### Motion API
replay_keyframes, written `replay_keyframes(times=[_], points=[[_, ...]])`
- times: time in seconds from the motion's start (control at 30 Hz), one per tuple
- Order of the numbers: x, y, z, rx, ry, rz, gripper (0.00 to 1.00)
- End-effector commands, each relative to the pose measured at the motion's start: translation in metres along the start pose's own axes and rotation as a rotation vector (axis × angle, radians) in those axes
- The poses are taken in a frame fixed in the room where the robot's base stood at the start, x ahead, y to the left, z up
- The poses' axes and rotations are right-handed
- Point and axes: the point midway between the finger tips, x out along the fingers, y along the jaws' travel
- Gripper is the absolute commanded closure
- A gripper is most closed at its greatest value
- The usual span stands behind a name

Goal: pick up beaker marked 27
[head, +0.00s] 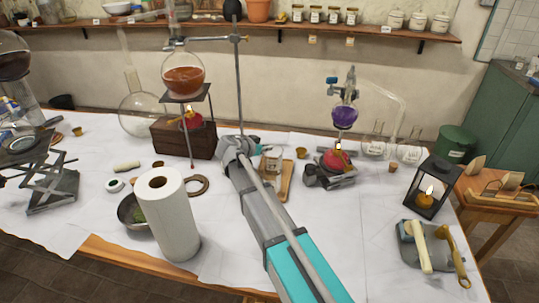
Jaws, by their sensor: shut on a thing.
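A small glass beaker (272,160) with a pale label or contents is at the middle of the table, by a small wooden board (284,191). Its marking is too small to read. My gripper (261,153) reaches in from the lower right and is at the beaker, shut on it. My arm hides part of the board and the fingertips are hard to make out. I cannot tell whether the beaker touches the board.
A paper roll (163,215) stands front left. A round flask with orange liquid (184,80) and its metal stand (239,90) rise behind my gripper. A purple flask (344,115) over a red burner (336,160) is at right. A lantern (432,187) stands farther right.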

Motion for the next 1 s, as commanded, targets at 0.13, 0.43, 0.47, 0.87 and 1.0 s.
replay_keyframes(times=[0.13, 0.43, 0.47, 0.87, 1.0], points=[[-0.001, 0.000, -0.002, 0.000, 0.000, 0.000, 1.00], [-0.008, 0.000, -0.018, 0.000, 0.000, 0.000, 1.00], [-0.009, 0.000, -0.020, 0.000, 0.000, 0.000, 1.00], [-0.028, 0.000, -0.058, 0.000, 0.000, 0.000, 1.00], [-0.034, 0.000, -0.070, 0.000, 0.000, 0.000, 1.00]])
